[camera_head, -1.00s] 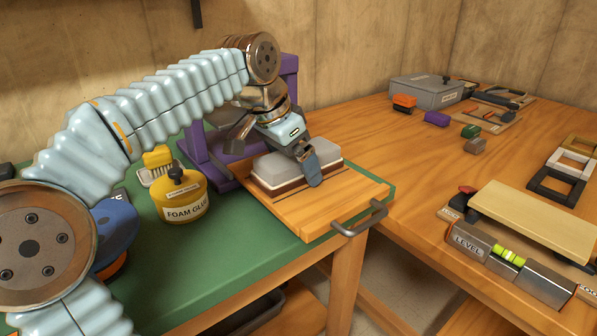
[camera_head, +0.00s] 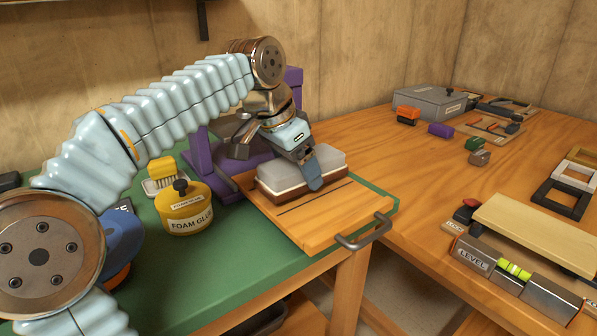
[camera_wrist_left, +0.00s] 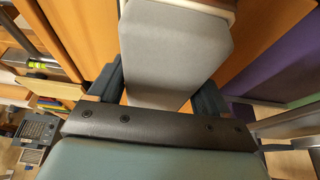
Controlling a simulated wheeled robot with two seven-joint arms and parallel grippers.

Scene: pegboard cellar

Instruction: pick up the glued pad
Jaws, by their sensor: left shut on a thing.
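The glued pad (camera_head: 327,160) is a grey foam block with a white layer and a brown base. It sits over a wooden board (camera_head: 312,222) with a dark line across it, at the green table's corner. My left gripper (camera_head: 311,172) is shut on the pad, one dark finger showing on its near side. In the left wrist view the pad's grey top (camera_wrist_left: 172,55) lies between the two dark fingers. Whether the pad touches the board is hard to tell. My right gripper is not in view.
A yellow foam glue pot (camera_head: 184,212) and a yellow brush (camera_head: 162,172) stand left of the board. A purple frame (camera_head: 200,155) stands behind. A metal handle (camera_head: 364,234) is at the board's front. A level (camera_head: 510,272) lies on the right-hand bench.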

